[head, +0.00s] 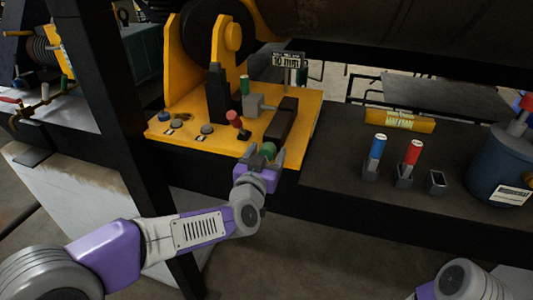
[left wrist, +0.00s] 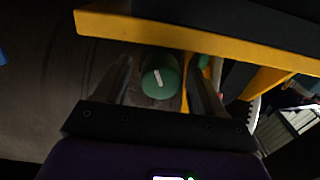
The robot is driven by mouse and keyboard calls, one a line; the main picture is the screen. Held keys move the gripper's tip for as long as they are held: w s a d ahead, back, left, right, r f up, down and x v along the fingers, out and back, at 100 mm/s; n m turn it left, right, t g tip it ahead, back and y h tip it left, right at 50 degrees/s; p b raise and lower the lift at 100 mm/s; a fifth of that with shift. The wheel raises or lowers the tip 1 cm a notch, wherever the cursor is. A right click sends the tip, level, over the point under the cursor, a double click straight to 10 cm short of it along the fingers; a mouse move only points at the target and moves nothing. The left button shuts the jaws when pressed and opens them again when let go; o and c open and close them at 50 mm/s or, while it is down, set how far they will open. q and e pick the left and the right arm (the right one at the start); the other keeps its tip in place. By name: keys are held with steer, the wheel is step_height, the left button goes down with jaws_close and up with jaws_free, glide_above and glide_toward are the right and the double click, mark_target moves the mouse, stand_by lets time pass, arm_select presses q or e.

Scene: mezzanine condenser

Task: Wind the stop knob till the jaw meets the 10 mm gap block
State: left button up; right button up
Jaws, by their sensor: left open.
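The green stop knob (head: 267,150) sits at the front edge of the yellow fixture plate (head: 190,142). In the left wrist view the knob (left wrist: 160,76) shows a white mark on its round face. My left gripper (head: 267,156) is open, with one finger on each side of the knob; a gap shows beside the knob in the wrist view. A grey block (head: 257,106) stands on the plate under a "10 mm" sign (head: 289,60), near a long dark block (head: 281,121). I cannot tell whether these touch. My right gripper is out of view.
A red-topped lever (head: 235,119) and round buttons (head: 207,129) are on the plate. Blue (head: 377,150) and red (head: 413,154) handled tools stand in holders on the dark bench to the right, beside a blue canister (head: 502,160). A dark post (head: 115,110) rises at the left.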

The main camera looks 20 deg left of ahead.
arm_select(q)
steer(key=shift+w, duration=0.1)
steer(key=c, duration=1)
steer(key=shift+n+b, duration=0.5)
steer(key=shift+n, duration=0.1)
steer(key=shift+c, duration=0.2)
steer(key=o, duration=1)
steer(key=shift+o, duration=0.2)
steer(key=s, duration=0.7)
steer(key=shift+s, duration=0.3)
